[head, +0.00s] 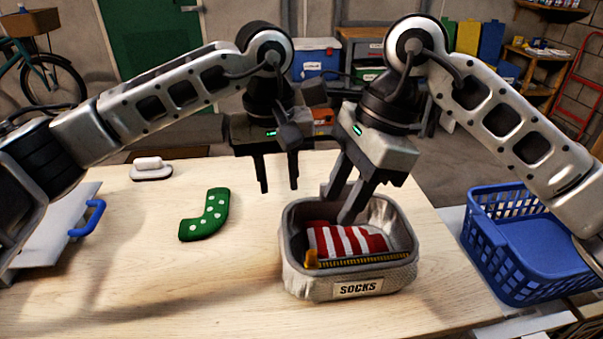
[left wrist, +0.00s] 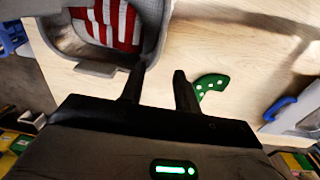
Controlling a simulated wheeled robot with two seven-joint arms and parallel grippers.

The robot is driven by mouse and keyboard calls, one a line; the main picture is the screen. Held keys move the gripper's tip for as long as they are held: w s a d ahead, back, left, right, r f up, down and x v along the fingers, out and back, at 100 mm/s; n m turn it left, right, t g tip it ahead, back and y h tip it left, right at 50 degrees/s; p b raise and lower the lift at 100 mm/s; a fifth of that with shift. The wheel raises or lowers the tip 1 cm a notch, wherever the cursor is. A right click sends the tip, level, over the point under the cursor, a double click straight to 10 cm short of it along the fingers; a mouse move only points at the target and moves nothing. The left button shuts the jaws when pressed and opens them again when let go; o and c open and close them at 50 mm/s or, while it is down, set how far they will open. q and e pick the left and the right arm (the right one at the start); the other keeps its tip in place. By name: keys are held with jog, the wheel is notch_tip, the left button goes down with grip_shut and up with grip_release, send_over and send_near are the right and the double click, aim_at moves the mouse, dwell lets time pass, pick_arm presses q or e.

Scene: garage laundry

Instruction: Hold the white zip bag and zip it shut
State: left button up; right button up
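No plain white zip bag stands out. A red-and-white striped cloth item (head: 350,241) lies inside a pale grey bin (head: 300,281) labelled SOCKS. A yellow, toothed, zip-like strip (head: 365,261) runs along its near edge; whether they are one pouch I cannot tell. The left wrist view also shows the striped item (left wrist: 112,22). My left gripper (head: 279,188) is open and empty above the table, left of and behind the bin; its parted fingers also show in the left wrist view (left wrist: 157,88). My right gripper (head: 338,207) has its fingers apart at the bin's back rim, one reaching inside.
A green dotted sock-shaped item (head: 207,214) lies left of the bin. A small white-topped object (head: 150,167) sits farther back. A white board with a blue handle (head: 90,218) is at the left. A blue basket (head: 525,235) stands right of the table. The front-left tabletop is clear.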

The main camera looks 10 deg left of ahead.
pick_arm(q)
jog(key=f, duration=1.4)
jog(key=shift+d+f, duration=0.1)
jog(key=shift+d, duration=0.2)
grip_shut()
pick_arm(e)
jog(key=shift+d+f+y, duration=0.1)
jog(key=shift+f+y, duration=0.2)
jog(key=shift+c, duration=0.4)
jog(key=m+g+y, duration=0.1)
jog(key=g+y, duration=0.1)
jog(key=y, duration=0.6)
send_near(311, 251)
jog(key=shift+w+d+r, duration=0.1)
jog(key=shift+w+d, duration=0.05)
jog(key=shift+d, duration=0.45)
jog(key=shift+d+m+y, duration=0.3)
jog(key=shift+f, duration=0.25)
jog(key=x, duration=1.1)
jog(key=shift+a, duration=0.35)
